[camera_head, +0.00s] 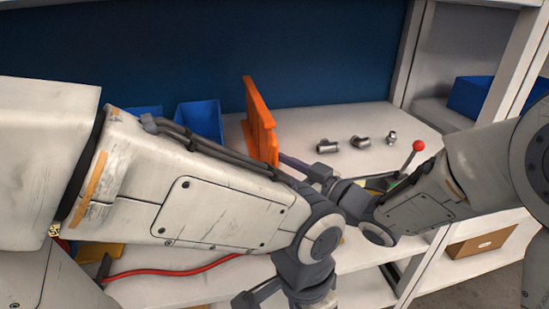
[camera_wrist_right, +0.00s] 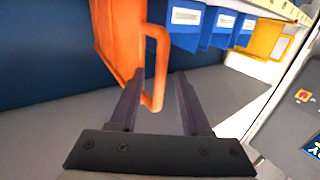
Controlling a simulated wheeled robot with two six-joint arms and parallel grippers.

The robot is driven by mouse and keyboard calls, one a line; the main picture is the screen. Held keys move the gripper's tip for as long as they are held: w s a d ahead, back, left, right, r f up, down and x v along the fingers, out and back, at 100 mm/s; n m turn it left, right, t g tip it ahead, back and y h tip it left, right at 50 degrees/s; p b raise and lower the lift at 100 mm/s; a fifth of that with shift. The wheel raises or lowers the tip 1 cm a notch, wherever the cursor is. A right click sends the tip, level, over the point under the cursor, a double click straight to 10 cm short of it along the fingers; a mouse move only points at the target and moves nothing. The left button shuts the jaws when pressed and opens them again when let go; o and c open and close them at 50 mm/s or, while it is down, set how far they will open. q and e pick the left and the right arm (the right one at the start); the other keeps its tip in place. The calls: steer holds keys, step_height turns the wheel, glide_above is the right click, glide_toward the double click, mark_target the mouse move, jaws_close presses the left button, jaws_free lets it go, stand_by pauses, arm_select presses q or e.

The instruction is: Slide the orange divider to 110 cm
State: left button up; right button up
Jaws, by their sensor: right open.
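The orange divider (camera_head: 258,120) stands upright on the white shelf in the head view, to the right of the blue bins. In the right wrist view, the divider (camera_wrist_right: 118,40) is at upper left, and its loop handle (camera_wrist_right: 161,65) sticks out toward my fingers. My right gripper (camera_head: 285,160) reaches the divider from the right. In the wrist view, its fingers (camera_wrist_right: 159,72) are open with the handle's outer bar between them; I see no clear grip. The 110 cm mark is not readable.
Blue bins (camera_head: 200,121) stand left of the divider. Several metal fittings (camera_head: 360,142) and a red-knobbed lever (camera_head: 418,146) are to the right. Shelf between divider and fittings looks clear.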

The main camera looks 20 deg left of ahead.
steer(key=shift+w+a, duration=0.25)
steer(key=shift+a, duration=0.35)
jaws_close()
stand_by(1.1)
